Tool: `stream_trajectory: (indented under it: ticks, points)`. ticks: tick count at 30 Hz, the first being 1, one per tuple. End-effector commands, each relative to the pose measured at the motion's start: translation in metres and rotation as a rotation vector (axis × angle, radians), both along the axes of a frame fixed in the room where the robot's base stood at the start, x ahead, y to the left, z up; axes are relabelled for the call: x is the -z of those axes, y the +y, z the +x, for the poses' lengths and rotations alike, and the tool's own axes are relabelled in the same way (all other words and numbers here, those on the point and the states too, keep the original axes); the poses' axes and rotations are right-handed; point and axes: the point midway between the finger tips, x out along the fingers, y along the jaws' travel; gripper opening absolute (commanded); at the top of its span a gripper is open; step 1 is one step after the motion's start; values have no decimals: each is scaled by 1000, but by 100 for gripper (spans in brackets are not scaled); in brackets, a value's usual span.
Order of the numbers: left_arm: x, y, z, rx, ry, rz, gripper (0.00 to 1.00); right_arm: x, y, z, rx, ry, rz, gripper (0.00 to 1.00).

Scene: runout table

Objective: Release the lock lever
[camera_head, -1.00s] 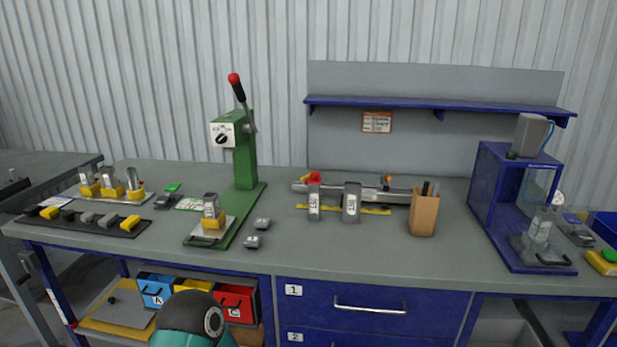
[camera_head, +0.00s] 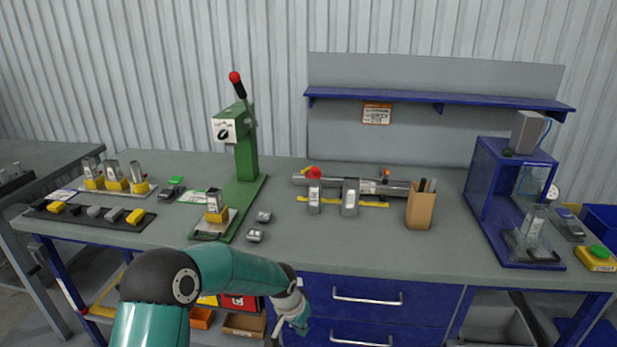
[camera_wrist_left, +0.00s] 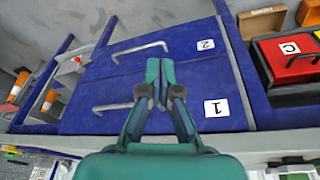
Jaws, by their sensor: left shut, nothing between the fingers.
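Two red-tipped parts show in the head view, and I cannot tell which is the lock lever. One is a red knob (camera_head: 315,173) on the long grey fixture (camera_head: 345,184) in the middle of the bench. The other is the red-tipped black handle (camera_head: 237,85) of the green press (camera_head: 245,152), standing tilted up. My left gripper (camera_wrist_left: 160,72) is shut and empty, in front of the blue drawers in the wrist view. In the head view its arm reaches below the bench's front edge, away from both. My right gripper is not in view.
The blue drawers (camera_head: 365,311) have bar handles. Two grey blocks (camera_head: 350,198) and a brown pen holder (camera_head: 421,207) stand before the fixture. A blue frame (camera_head: 480,190) stands at right. The front middle of the bench (camera_head: 340,245) is clear.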

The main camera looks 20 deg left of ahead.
Motion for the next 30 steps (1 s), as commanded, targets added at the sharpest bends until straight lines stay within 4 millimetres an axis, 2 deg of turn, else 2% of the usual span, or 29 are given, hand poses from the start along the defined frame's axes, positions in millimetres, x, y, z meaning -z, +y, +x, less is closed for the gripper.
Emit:
stream_trajectory:
  ticks: [1,3,6,9,10,12,14,21,26,27,30]
  points:
    - [-55,28,26,-16,-41,71,0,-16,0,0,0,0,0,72]
    - [-109,63,45,-45,-68,164,0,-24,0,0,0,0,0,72]
    - [-174,103,57,-102,-94,267,0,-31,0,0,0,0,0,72]
    - [-217,129,58,-153,-107,332,0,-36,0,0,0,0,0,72]
    - [-225,134,58,-165,-109,344,0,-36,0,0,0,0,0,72]
    - [-238,142,56,-184,-110,365,0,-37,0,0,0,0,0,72]
    - [-243,145,56,-191,-111,373,0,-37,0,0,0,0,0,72]
    - [-243,146,55,-193,-110,374,0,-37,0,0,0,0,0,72]
    - [-243,146,55,-193,-110,373,0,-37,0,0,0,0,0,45]
    - [-243,146,55,-193,-110,373,0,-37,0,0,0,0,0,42]
    - [-243,147,55,-194,-110,373,0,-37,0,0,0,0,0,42]
